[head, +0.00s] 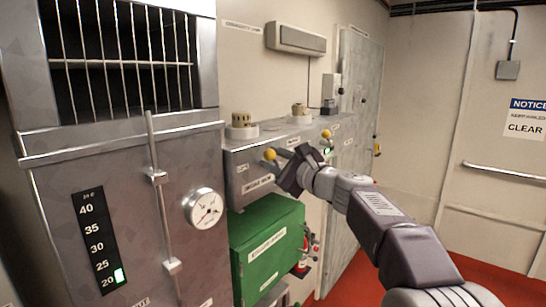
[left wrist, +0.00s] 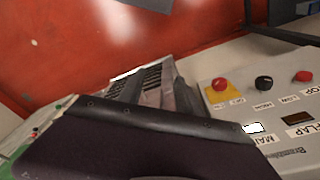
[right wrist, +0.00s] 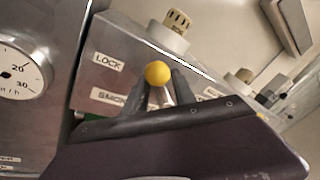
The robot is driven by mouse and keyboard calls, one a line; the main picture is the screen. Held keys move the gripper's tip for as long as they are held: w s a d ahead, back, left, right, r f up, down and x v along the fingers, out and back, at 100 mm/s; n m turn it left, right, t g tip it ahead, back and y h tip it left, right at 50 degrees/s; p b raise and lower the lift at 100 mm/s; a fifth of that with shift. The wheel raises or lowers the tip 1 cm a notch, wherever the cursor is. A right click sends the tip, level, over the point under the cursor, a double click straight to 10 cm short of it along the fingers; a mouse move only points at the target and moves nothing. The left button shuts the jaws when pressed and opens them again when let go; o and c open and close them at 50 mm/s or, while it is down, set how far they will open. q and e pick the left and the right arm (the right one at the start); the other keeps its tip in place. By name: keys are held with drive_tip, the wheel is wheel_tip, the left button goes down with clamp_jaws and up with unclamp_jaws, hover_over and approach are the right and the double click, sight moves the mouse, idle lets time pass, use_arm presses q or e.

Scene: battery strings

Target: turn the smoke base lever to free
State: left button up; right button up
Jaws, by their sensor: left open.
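The smoke base lever has a yellow ball knob (head: 270,154) and sits on the front of a grey box (head: 238,165) in the head view. In the right wrist view its knob (right wrist: 157,72) shows just beyond the fingertips, with the stem between them. A LOCK label (right wrist: 108,62) and a partly hidden SMOKE label (right wrist: 110,97) are left of it. My right gripper (head: 292,168) is at the lever, its fingers closed about the stem. My left gripper (left wrist: 155,85) is open, seen only in the left wrist view, with nothing visible in it.
A second yellow-knobbed lever (head: 326,133) is farther right. A green box (head: 268,240) hangs below. A tall metal cabinet with a gauge (head: 204,208) stands left. In the left wrist view, a control panel (left wrist: 225,115) with red and black knobs is beside the left gripper.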

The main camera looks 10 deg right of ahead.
drive_tip(key=shift+w+d+f, duration=0.15)
drive_tip(key=shift+w+d, duration=0.05)
clamp_jaws()
